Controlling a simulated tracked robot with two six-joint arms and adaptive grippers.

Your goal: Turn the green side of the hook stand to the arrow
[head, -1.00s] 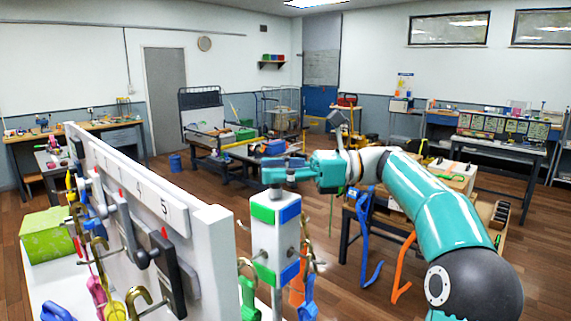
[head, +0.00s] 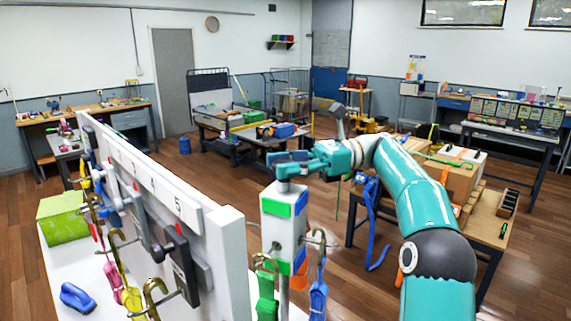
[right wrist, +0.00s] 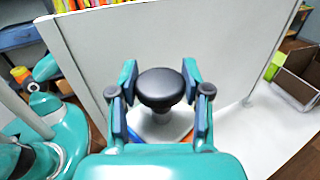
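The hook stand (head: 277,232) is a white square post at the front middle of the head view. A green patch (head: 276,208) is on its left visible face and a blue patch (head: 300,204) on its right one. Straps hang from its hooks: a green one (head: 266,296), a blue one (head: 318,299) and a partly hidden orange one. My right gripper (head: 290,168) is at the stand's top. In the right wrist view its fingers are apart on either side of a black knob (right wrist: 161,87), with a narrow gap visible at the left. I cannot make out the arrow. My left gripper is out of view.
A white numbered panel (head: 226,262) with levers and hanging straps stands close left of the stand. A wooden bench with boxes (head: 448,180) is behind my right arm.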

